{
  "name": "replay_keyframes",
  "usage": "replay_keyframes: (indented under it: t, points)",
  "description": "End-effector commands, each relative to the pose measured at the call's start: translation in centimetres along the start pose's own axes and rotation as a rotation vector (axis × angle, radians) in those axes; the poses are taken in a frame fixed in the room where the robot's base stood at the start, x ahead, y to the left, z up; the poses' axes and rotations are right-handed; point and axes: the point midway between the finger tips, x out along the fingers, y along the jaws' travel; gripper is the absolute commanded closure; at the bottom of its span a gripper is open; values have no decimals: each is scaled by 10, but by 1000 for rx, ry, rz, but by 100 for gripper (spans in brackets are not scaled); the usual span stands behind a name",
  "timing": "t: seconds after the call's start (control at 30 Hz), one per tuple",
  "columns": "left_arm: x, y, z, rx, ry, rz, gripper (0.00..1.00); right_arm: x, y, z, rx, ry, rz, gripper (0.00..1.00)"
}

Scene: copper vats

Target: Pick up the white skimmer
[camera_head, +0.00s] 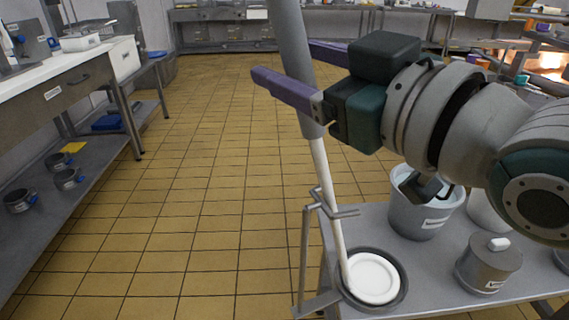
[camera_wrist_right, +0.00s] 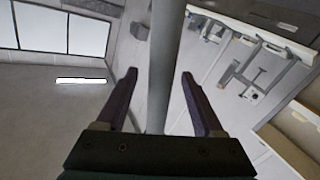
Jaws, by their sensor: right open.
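The white skimmer (camera_head: 372,278) stands near upright, slightly tilted, with its round white head down in a dark round holder (camera_head: 403,290) at the corner of a grey metal table. Its thin white shaft rises to a thick grey handle, whose top leaves the picture. My right gripper (camera_head: 284,60) is open, with its purple fingers on either side of the grey handle. In the right wrist view the handle (camera_wrist_right: 165,60) passes between the fingers, with a gap visible on both sides. My left gripper is not in view.
A metal bracket (camera_head: 305,245) with prongs stands beside the shaft. A white bucket (camera_head: 425,215) and a lidded metal pot (camera_head: 488,262) share the table (camera_head: 450,287). A workbench (camera_head: 75,80) with pots on its lower shelf stands at left. The tiled floor between is clear.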

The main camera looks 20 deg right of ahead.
Motion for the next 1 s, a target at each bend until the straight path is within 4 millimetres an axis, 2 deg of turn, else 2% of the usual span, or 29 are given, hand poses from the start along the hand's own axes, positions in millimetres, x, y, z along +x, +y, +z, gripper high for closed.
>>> replay_keyframes:
  t: [0.23,0.83,1.0]
  points:
    - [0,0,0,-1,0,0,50,1,0,0,1,-1,-1,32]
    - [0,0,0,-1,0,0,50,1,0,0,0,0,0,99]
    - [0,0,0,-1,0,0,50,1,0,0,0,-1,0,100]
